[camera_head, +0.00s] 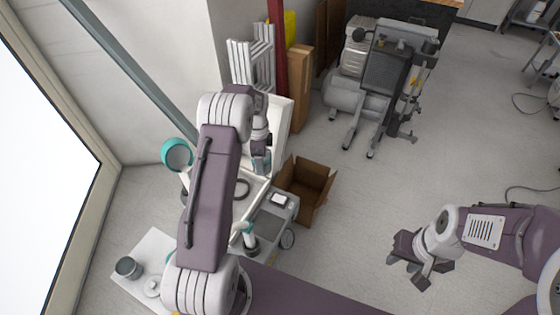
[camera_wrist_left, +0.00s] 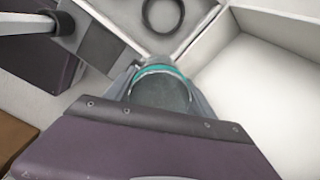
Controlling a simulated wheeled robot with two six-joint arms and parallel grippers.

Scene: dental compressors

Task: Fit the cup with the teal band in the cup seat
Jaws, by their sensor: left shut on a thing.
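The cup with the teal band (camera_wrist_left: 160,92) is between the fingers of my left gripper in the left wrist view. Its teal rim band faces the camera, and the gripper housing hides part of its side. In the head view my left gripper (camera_head: 261,158) points down above the white unit, partly behind my own arm. A dark ring (camera_head: 241,188), which may be the cup seat, lies on the unit's pale surface. It also shows in the left wrist view (camera_wrist_left: 163,12), ahead of and apart from the cup. My right gripper (camera_head: 408,264) hangs open and empty over the floor.
An open cardboard box (camera_head: 307,187) stands right of the unit. A white board (camera_head: 137,251) at lower left carries a grey cup (camera_head: 127,267). A teal-rimmed round lamp (camera_head: 177,153) stands left of my arm.

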